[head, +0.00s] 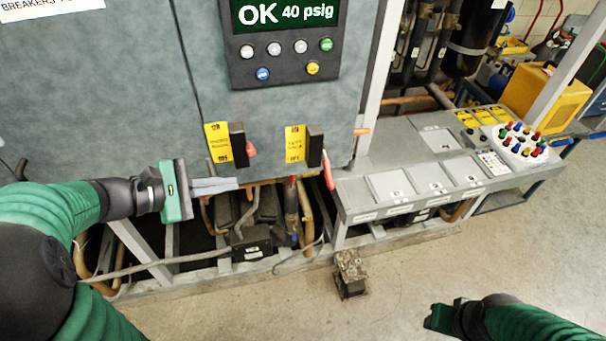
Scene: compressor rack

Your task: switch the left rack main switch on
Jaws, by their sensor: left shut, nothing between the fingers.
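The left rack main switch (238,145) is a black box on the grey cabinet front, with a yellow label (217,146) on its left and a short red handle (251,149) on its right side. A second, similar black switch (315,147) sits to its right, with a longer red lever (328,170) slanting down. My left gripper (236,184) is shut and empty, its grey fingers pointing right, below the left switch in the picture and apparently apart from it. My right gripper (432,317) is at the bottom right, over the floor; its fingers cannot be made out.
A display panel (285,45) reading "OK 40 psig" is above the switches. Pipes and a black box (251,243) lie in the open frame below. A grey bench (415,150) with a white button panel (520,146) stands right. A small block (349,273) sits on open floor.

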